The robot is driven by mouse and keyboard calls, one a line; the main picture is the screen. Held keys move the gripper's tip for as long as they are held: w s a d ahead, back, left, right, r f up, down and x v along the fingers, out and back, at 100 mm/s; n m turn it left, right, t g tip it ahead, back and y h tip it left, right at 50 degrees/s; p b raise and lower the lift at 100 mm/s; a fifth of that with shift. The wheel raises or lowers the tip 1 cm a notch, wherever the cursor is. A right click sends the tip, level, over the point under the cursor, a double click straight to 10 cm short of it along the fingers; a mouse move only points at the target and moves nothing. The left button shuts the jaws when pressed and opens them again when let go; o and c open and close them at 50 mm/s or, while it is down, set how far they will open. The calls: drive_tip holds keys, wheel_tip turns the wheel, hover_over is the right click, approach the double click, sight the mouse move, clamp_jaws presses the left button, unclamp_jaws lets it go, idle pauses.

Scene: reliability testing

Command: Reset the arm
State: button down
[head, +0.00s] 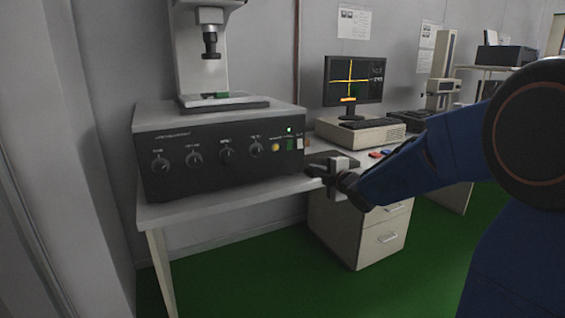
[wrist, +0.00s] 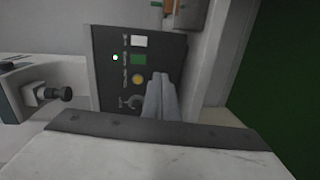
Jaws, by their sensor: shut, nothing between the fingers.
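My arm, dark blue, reaches in from the right in the head view. My gripper (head: 318,171) is at its end, in front of the right end of the black control panel and above the table's front edge. In the wrist view my gripper (wrist: 160,80) has its fingers together, with nothing between them. They overlap the panel near a knob and a yellow button (wrist: 138,79). I cannot tell whether they touch it. The testing machine (head: 222,152) has a black front with several knobs, a lit green light, and green and white switches.
The machine stands on a light table (head: 215,204). To the right are a monitor (head: 354,82), a beige computer case (head: 360,133) and a drawer cabinet (head: 385,240) under the table. The green floor (head: 260,275) in front is clear. Another instrument (head: 443,75) stands further back.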

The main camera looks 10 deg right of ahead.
drive_tip(key=s+d+f+m+g+h, duration=0.1)
drive_tip(key=s+d+m+g+h, duration=0.15)
drive_tip(key=s+m, duration=0.55)
drive_tip(key=s+d+f+m+g+h, duration=0.1)
drive_tip(key=s+d+m+g+h, duration=0.2)
drive_tip(key=s, duration=1)
drive_tip(key=s+a+f+m+g, duration=0.1)
drive_tip(key=s+f+m, duration=0.3)
drive_tip(key=s, duration=0.9)
drive_tip(key=s+a+f+m+g, duration=0.1)
drive_tip(key=s+f+m+g, duration=0.3)
drive_tip(key=s, duration=0.8)
drive_tip(key=shift+s+f+m+y, duration=0.25)
drive_tip(key=shift+s+m+y, duration=0.2)
drive_tip(key=shift+m, duration=0.45)
drive_tip(key=shift+g, duration=0.25)
